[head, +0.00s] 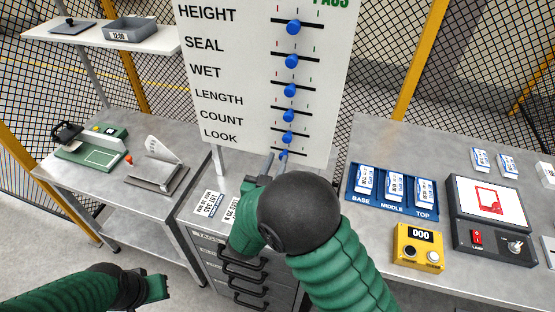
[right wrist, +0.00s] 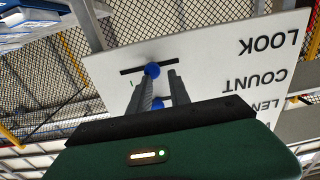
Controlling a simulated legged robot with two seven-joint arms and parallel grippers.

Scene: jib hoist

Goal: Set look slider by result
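A white board (head: 235,75) carries rows labelled HEIGHT, SEAL, WET, LENGTH, COUNT and LOOK, each with a blue knob in a slot. The LOOK knob (head: 283,154) is lowest, partly hidden by my right arm. My right gripper (head: 262,172) is just below the board. In the right wrist view the board is upside down; the LOOK knob (right wrist: 152,70) shows at the open fingertips, closer to the left finger. Contact cannot be told. The COUNT knob (right wrist: 157,102) shows between the fingers. My left gripper (head: 157,286) is low at left, away from the board; its fingers are unclear.
Right bench holds a blue tray (head: 350,200) of labelled packs, a yellow counter box (head: 418,246) and a dark lamp unit (head: 490,252). Left bench holds a green device (head: 92,157) and a metal plate device (head: 155,173). Printed sheets (head: 209,203) lie on the drawer cabinet (head: 218,238) under the board.

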